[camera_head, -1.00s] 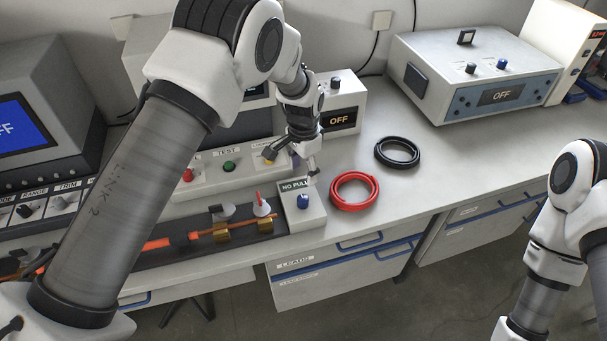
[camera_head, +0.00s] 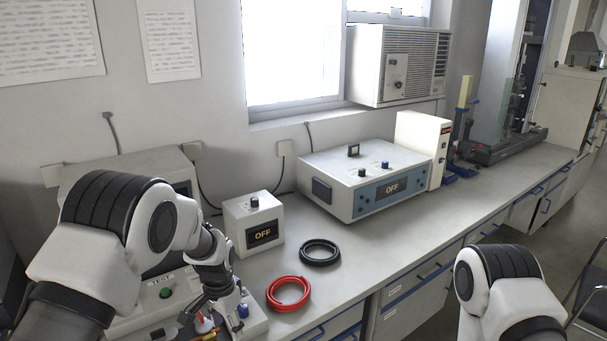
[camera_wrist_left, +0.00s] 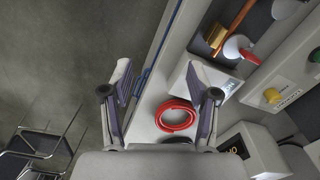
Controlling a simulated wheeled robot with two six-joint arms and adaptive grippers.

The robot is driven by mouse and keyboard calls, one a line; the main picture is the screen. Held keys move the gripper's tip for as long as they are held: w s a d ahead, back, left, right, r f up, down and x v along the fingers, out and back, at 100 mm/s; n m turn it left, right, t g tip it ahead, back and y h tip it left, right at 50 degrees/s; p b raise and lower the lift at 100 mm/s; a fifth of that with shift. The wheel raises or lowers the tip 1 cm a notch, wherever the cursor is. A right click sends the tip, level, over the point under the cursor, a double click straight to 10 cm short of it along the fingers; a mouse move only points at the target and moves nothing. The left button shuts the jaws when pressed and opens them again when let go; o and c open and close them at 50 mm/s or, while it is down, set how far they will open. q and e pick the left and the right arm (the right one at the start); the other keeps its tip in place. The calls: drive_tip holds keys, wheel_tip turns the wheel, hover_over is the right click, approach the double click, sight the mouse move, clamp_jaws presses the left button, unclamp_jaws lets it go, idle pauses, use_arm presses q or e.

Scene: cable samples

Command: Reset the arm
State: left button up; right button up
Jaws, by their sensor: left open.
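My left gripper (camera_head: 213,303) is open and empty, seen small near the bottom of the head view, over the front of the bench by the small control box with a blue knob (camera_head: 243,311). In the left wrist view its two fingers (camera_wrist_left: 159,82) stand wide apart. The red cable coil (camera_wrist_left: 176,115) lies below and between them, nearer the right finger. In the head view the red coil (camera_head: 288,293) lies on the bench right of the gripper. My right arm shows at the lower right, but its gripper is out of view.
A black cable coil (camera_head: 319,252) lies behind the red one. A small box reading OFF (camera_head: 254,224) and a larger instrument (camera_head: 366,185) stand behind. The bench top (camera_head: 400,245) right of the coils is clear. A chair (camera_head: 590,290) stands on the floor at right.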

use_arm(q)
drive_tip(key=s+a+f+n+g+b, duration=0.1)
drive_tip(key=s+a+f+g, duration=0.15)
drive_tip(key=s+f, duration=0.7)
drive_tip(key=s+a+f+n+g+b, duration=0.1)
drive_tip(key=s+a+f+g, duration=0.15)
drive_tip(key=s+f, duration=0.65)
drive_tip(key=s+a+n+t, duration=0.2)
drive_tip(key=s+n+t, duration=0.3)
drive_tip(key=s, duration=1.1)
drive_tip(key=shift+a+n, duration=0.3)
use_arm(e)
drive_tip(key=f, duration=0.1)
drive_tip(key=w+f, duration=0.1)
drive_tip(key=shift+f, duration=0.3)
drive_tip(key=shift+s, duration=0.1)
